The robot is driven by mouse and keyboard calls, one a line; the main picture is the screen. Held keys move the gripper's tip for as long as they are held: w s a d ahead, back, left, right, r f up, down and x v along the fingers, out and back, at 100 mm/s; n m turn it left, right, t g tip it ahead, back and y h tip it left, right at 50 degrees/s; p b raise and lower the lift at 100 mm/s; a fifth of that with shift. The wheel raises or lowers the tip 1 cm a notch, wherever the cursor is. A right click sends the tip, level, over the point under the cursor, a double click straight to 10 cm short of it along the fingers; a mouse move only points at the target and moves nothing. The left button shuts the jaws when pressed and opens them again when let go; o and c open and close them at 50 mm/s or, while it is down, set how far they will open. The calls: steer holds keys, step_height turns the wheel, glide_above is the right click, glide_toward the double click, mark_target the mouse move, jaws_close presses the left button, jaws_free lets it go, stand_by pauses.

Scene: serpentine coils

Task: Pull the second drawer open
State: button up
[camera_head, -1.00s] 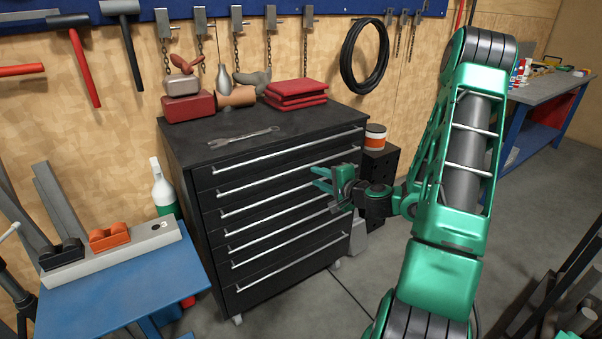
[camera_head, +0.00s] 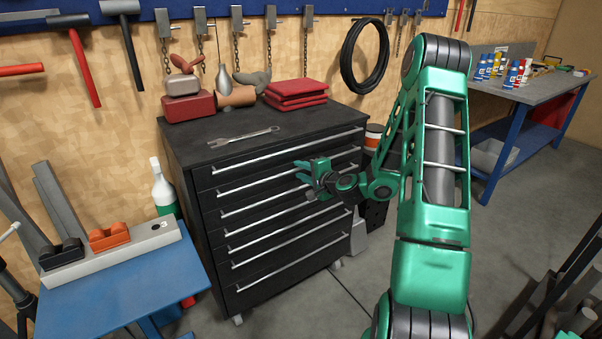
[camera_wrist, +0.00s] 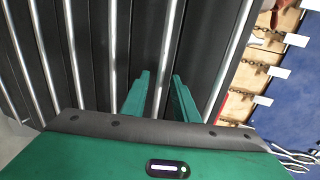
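A black tool cabinet (camera_head: 205,240) has several stacked drawers with long silver bar handles, and all look shut. The second drawer (camera_head: 250,190) from the top has its handle (camera_wrist: 168,50) running between my fingers in the wrist view. My gripper (camera_head: 306,168) is at the right half of that drawer's front in the head view and hides part of it. In the wrist view my gripper (camera_wrist: 161,92) has its two green fingers apart, one on each side of the handle. I cannot tell whether they touch it.
A wrench (camera_head: 245,137), a red toolbox (camera_head: 188,106) and red folded cloths (camera_head: 297,93) lie on the cabinet top. A blue table (camera_head: 120,290) stands at the front left. The floor before the cabinet is clear.

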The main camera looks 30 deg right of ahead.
jaws_close()
stand_by(1.3)
